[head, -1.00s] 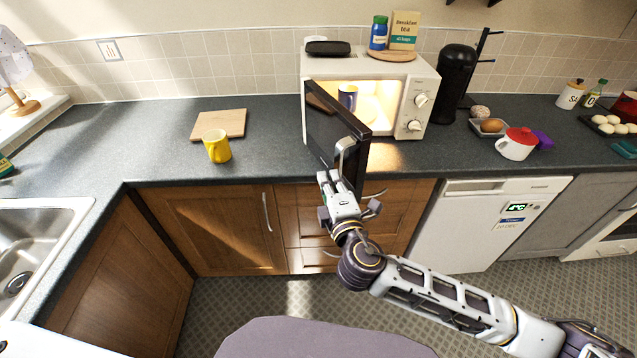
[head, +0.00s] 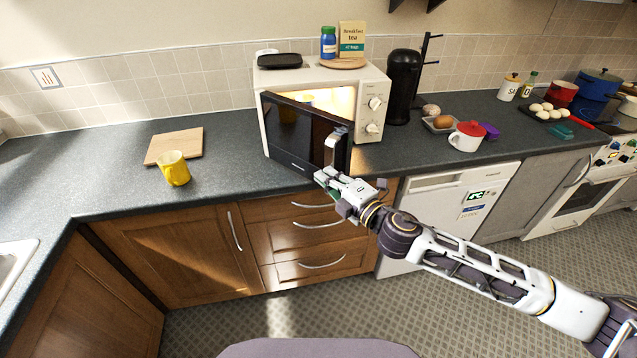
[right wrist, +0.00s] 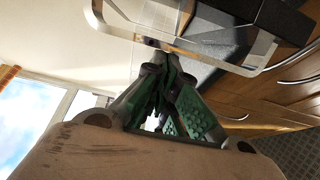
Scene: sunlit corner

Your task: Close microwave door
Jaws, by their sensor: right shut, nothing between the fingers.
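The white microwave (head: 368,119) stands on the counter with its lit interior partly showing. Its dark door (head: 290,135) is hinged at the left and stands ajar, its free edge swung out toward me. A pale handle (head: 335,150) is on the door's outer face near the free edge. My right gripper (head: 322,177) is shut and empty, low in front of the door just below the handle. In the right wrist view, its closed fingers (right wrist: 160,62) are beside the handle loop (right wrist: 225,68); I cannot tell whether they touch. My left gripper is out of view.
A yellow mug (head: 174,169) and a wooden board (head: 174,146) are on the counter to the left. A black coffee machine (head: 403,85) stands right of the microwave. A tea box (head: 351,38) and blue jar (head: 328,42) are on top. Drawers (head: 310,235) lie below.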

